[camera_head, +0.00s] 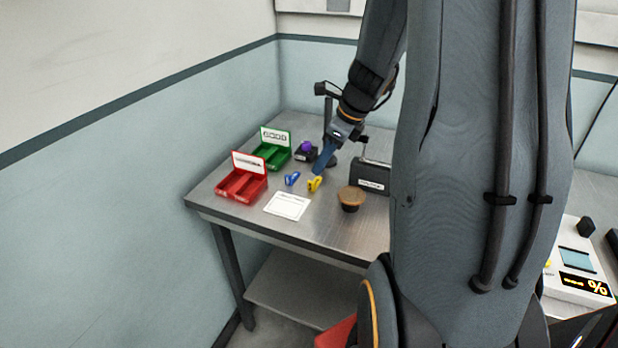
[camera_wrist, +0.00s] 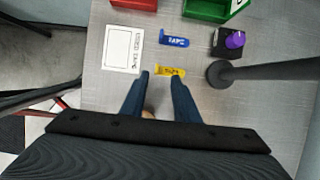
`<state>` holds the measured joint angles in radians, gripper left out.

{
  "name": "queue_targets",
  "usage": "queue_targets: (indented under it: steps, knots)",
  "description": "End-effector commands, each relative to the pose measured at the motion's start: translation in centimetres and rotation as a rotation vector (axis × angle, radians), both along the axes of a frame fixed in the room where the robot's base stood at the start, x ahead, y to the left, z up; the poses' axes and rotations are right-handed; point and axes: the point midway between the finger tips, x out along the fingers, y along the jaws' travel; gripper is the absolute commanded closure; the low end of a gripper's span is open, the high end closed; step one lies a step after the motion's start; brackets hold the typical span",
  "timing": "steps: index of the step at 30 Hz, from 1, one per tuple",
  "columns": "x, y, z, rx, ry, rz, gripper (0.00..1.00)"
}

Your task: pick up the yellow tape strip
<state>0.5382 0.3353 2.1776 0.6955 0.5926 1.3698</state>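The yellow tape strip (camera_head: 315,184) lies on the metal table (camera_head: 330,222), just right of a blue tape strip (camera_head: 292,179). It also shows in the wrist view (camera_wrist: 172,71), just beyond my fingertips, with the blue strip (camera_wrist: 175,40) farther off. My gripper (camera_head: 321,172) points down at the yellow strip in the head view. In the wrist view my gripper (camera_wrist: 159,76) has its two blue fingers apart with nothing held between them. I cannot tell how high the fingertips are above the strip.
A red bin (camera_head: 242,184) and a green bin (camera_head: 272,154) stand at the left. A white card (camera_head: 287,205) lies in front. A brown-topped bowl (camera_head: 350,200), a dark box (camera_head: 371,178), a purple-knobbed device (camera_head: 306,150) and a dark post (camera_wrist: 265,72) stand nearby.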

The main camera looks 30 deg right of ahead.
Motion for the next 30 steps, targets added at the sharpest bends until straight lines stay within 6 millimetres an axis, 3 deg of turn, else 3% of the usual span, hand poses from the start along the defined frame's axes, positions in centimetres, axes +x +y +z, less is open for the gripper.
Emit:
queue_targets:
  steps: [15,26,30]
  knots:
    - [1.3,1.9,-5.7,0.001,0.003,0.003,0.72]
    - [1.7,2.1,-6.6,-0.001,0.002,0.005,0.72]
    - [1.6,2.1,-6.6,-0.002,0.001,0.006,0.94]
